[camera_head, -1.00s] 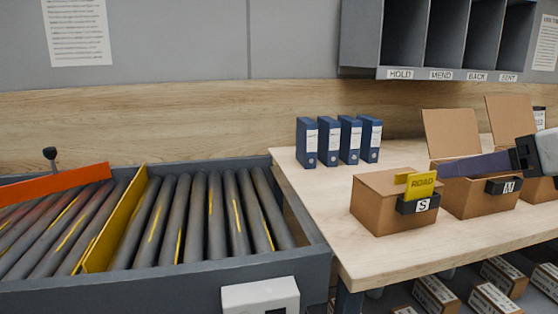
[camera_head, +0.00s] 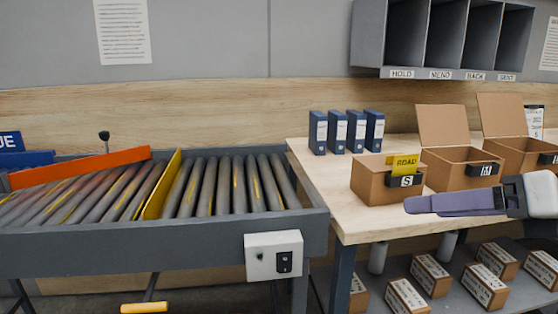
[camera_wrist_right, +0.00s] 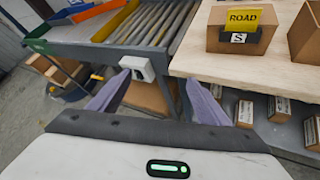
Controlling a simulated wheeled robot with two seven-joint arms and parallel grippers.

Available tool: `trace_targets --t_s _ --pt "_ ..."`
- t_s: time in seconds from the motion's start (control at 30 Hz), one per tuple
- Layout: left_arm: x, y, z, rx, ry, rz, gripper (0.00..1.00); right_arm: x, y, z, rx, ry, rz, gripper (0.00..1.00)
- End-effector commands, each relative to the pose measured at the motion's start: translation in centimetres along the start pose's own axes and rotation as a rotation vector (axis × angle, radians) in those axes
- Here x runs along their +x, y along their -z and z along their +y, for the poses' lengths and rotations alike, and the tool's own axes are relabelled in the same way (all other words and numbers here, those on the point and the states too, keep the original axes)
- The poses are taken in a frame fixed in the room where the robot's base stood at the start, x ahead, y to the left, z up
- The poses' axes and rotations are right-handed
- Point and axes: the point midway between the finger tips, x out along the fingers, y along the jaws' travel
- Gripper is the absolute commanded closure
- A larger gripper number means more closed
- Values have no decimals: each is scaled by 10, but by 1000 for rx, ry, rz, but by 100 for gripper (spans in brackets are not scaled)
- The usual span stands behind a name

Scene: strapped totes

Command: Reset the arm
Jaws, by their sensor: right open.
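My right gripper (camera_head: 455,202) comes in from the right in the head view, with purple-grey fingers, in front of the table's front edge. In the right wrist view the gripper (camera_wrist_right: 158,98) has its two fingers wide apart with nothing between them. The cardboard box marked S (camera_head: 377,183) stands on the table with a yellow ROAD card (camera_head: 404,166) at its front; it also shows in the wrist view (camera_wrist_right: 228,42). My left gripper is not in view.
The wooden table (camera_head: 330,190) holds open boxes marked M (camera_head: 447,166) and another at right, plus several blue binders (camera_head: 338,132). A roller conveyor (camera_head: 240,190) with a control box (camera_head: 273,256) stands at left. Small cartons (camera_head: 430,275) lie on a shelf below.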

Motion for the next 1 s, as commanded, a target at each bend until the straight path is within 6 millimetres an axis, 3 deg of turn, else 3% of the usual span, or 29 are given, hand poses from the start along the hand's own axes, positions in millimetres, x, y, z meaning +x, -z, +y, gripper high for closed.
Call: trace_targets --t_s 0.17,0.27,0.37,0.43,0.5,0.57,0.6,0.7,0.8,0.9,1.0 --pt "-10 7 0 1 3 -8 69 37 24 49 296 -346 -12 29" --pt "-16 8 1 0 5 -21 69 51 30 68 595 -553 -73 29" --pt "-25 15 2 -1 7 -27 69 67 37 56 1046 -700 -200 29" --pt "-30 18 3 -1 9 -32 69 82 60 25 1409 -708 -313 29" --pt "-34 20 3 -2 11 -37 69 99 101 -8 1728 -642 -410 29" --pt "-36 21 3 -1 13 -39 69 110 141 -27 1943 -561 -466 29" --pt "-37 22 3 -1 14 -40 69 116 170 -36 2071 -495 -497 29" --pt "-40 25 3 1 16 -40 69 127 246 -45 2355 -309 -547 29" --pt "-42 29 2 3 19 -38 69 131 319 -36 2587 -111 -564 29" --pt "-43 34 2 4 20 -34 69 130 379 -18 2760 75 -557 29" --pt "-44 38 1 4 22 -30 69 127 420 2 2875 216 -539 29"
